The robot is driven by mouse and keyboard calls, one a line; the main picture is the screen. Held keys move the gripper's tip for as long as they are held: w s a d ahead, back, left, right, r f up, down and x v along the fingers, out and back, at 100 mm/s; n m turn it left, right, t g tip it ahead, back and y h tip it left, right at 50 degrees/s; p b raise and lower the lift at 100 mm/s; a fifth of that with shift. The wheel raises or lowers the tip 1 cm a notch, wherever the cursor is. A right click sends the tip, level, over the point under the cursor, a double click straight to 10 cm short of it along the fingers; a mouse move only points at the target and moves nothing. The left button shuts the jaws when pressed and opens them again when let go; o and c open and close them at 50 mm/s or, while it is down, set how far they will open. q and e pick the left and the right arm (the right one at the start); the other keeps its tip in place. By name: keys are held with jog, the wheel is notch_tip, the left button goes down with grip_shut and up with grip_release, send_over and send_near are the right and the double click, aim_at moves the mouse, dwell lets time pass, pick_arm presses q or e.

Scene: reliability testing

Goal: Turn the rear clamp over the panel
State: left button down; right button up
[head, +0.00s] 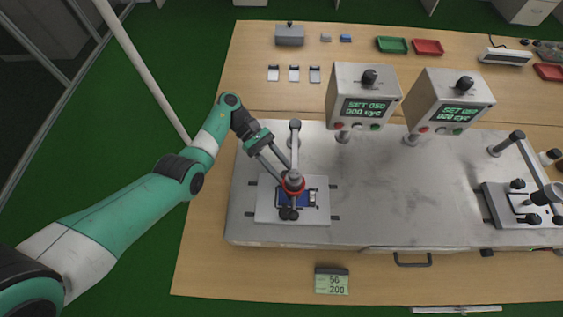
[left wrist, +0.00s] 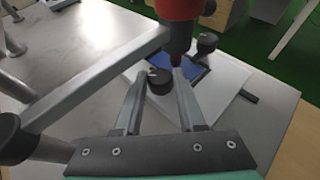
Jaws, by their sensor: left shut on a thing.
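The blue panel (head: 309,200) lies on a white fixture plate (head: 266,211) at the left of the bench; part of it also shows in the left wrist view (left wrist: 195,72). The rear clamp (left wrist: 159,80) has a round black knob and sits between my left fingertips in the left wrist view. My left gripper (head: 280,182) reaches in from behind and is shut on this clamp. The front clamp's black knob (head: 288,214) is at the panel's front edge. In the head view, the rear clamp is hidden by my gripper and the red-ringed press head. My right gripper is not in view.
The press arm (head: 294,152) and its red head (left wrist: 180,12) hang close over the panel, beside my fingers. Two control boxes (head: 364,95) (head: 450,100) stand behind. A second fixture (head: 503,205) is at the right. The middle metal top (head: 400,195) is clear.

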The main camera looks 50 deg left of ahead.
pick_arm(q)
jog(key=shift+w+r+m+g, duration=0.1)
jog(key=shift+m+g, duration=0.3)
jog(key=shift+r+m+g, duration=0.15)
jog(key=shift+m+g, duration=0.25)
jog(key=c, duration=0.8)
grip_release()
jog(key=shift+o, duration=0.2)
